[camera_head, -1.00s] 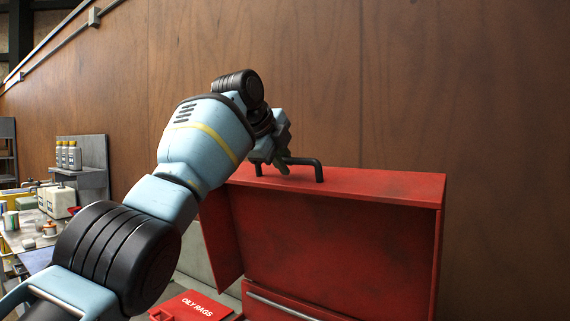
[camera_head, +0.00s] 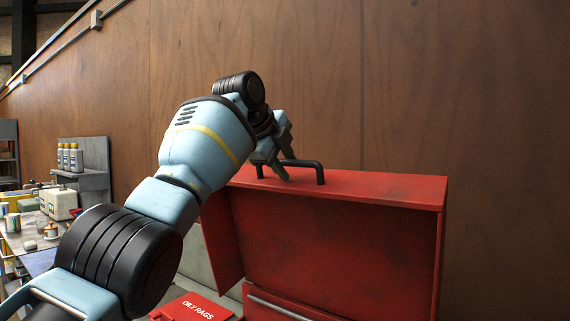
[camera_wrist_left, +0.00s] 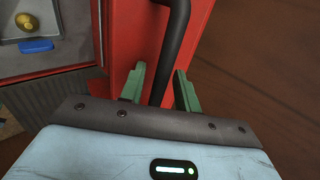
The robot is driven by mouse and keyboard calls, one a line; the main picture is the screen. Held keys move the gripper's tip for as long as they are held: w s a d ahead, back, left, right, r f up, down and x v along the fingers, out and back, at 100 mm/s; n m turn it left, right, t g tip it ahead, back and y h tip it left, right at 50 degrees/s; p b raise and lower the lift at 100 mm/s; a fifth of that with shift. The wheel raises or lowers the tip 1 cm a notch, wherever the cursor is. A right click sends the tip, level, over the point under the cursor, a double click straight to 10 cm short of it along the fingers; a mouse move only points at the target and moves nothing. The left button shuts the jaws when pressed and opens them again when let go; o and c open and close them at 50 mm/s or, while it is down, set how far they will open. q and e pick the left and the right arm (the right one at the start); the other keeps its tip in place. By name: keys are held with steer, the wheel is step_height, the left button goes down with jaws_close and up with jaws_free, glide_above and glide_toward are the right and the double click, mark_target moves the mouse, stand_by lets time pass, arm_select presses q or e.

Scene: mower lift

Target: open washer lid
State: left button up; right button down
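The red washer lid (camera_head: 345,245) stands raised, its hollow inner side facing me. A black bar handle (camera_head: 319,172) rises from its top edge; it also shows in the left wrist view (camera_wrist_left: 172,45). My left gripper (camera_head: 282,172) is at the left part of this handle. In the left wrist view its green fingers (camera_wrist_left: 160,90) are spread on either side of the bar, with gaps visible, so it is open around the handle and not clamped. My right gripper is not in view.
A red box marked "OILY RAGS" (camera_head: 195,307) is low in front. A cluttered bench (camera_head: 45,240) is at the left. The wooden wall (camera_head: 450,90) stands behind the lid. The left wrist view shows a metal basin (camera_wrist_left: 70,12) with a golden part and a blue item.

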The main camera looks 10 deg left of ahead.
arm_select(q)
steer(key=v, duration=0.7)
steer(key=shift+s+r, duration=0.2)
steer(key=shift+s, duration=0.05)
steer(key=shift+a, duration=0.15)
